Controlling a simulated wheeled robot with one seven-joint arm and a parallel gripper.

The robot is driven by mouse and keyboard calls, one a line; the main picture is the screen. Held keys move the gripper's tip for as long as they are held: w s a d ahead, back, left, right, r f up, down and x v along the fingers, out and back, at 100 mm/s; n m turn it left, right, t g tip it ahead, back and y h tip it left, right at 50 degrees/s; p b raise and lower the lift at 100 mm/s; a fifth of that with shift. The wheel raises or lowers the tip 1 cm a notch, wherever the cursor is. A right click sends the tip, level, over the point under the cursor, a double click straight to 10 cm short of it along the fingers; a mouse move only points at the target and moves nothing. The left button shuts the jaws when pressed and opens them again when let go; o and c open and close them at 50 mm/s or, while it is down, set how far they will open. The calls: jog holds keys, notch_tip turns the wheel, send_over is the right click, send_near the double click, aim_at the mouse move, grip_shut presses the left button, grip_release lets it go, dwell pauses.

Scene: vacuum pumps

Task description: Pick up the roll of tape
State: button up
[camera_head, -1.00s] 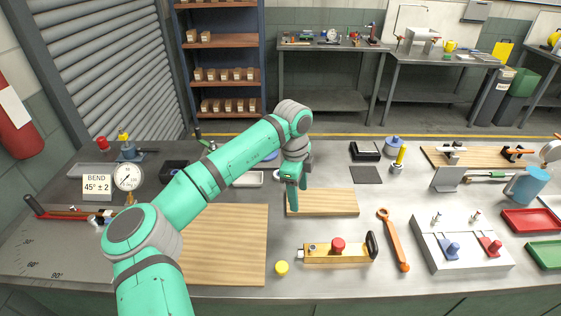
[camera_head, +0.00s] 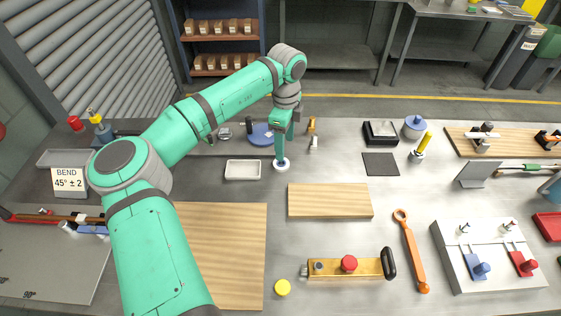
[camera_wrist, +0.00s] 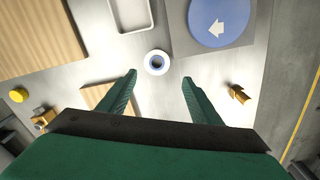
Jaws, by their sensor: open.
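In the wrist view my gripper (camera_wrist: 159,78) is open, with one finger to each side of the line to the roll. The roll sits between and just beyond the fingertips, and nothing is held. How high the fingertips are above the bench is hard to tell.
A white tray (camera_head: 243,170) lies left of the roll, and a blue disc (camera_head: 261,135) on a plate lies behind it. A wooden board (camera_head: 330,200) is in front to the right. A small brass part (camera_wrist: 238,94) is right of the fingers in the wrist view.

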aim_at(279, 168)
jog(key=shift+s+f, duration=0.15)
jog(key=shift+f, duration=0.65)
jog(key=shift+s+a+f, duration=0.1)
jog(key=shift+a+f, duration=0.05)
jog(key=shift+f, duration=1.2)
jog(key=shift+s+a+f, duration=0.1)
jog(key=shift+f, duration=1.25)
jog(key=c, duration=1.1)
